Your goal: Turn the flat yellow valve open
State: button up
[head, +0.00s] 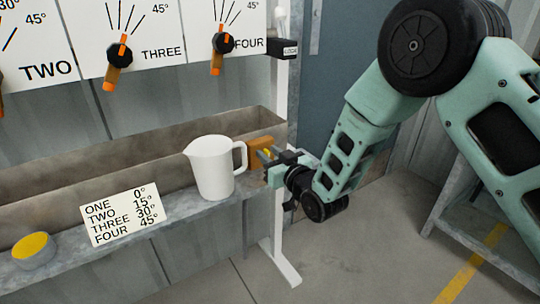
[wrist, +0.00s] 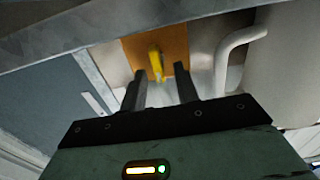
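A small yellow valve handle (wrist: 156,62) sits on an orange-brown block (wrist: 172,45) in the wrist view. The block (head: 258,148) also shows in the head view, just right of the white jug, with part of the yellow handle (head: 267,153) visible beside my fingers. My gripper (wrist: 160,82) is open, its two dark fingers apart and pointing at the block. The handle shows between and beyond the fingertips. Nothing is seen held. In the head view my gripper (head: 265,160) is close to the block; I cannot tell whether it touches.
A white jug (head: 214,170) stands on the ledge close left of the block; its handle (wrist: 228,55) shows in the wrist view. A card (head: 120,214) lists angles. A grey cylinder with a yellow top (head: 33,248) is lower left. Orange dial handles (head: 118,65) hang above. A white post (head: 281,150) stands behind my gripper.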

jog(key=shift+w, duration=0.1)
grip_shut()
dwell(0.3)
jog(key=m, duration=0.1)
jog(key=m+b, duration=0.1)
jog(key=m, duration=0.2)
jog(key=shift+w+d+f+b, duration=0.15)
jog(key=shift+d+b, duration=0.1)
jog(key=shift+b, duration=0.05)
jog(key=m, duration=0.1)
jog(key=m+b, duration=0.1)
jog(key=m, duration=0.1)
jog(key=shift+w+d+f+m, duration=0.1)
jog(key=shift+d+m, duration=0.05)
jog(key=shift+m, duration=0.15)
jog(key=m, duration=0.5)
jog(key=shift+w+d+f+b, duration=0.15)
jog(key=shift+d+f+b, duration=0.1)
jog(key=shift+b, duration=0.1)
jog(key=m, duration=0.5)
jog(key=shift+f, duration=0.3)
jog(key=shift+m, duration=0.3)
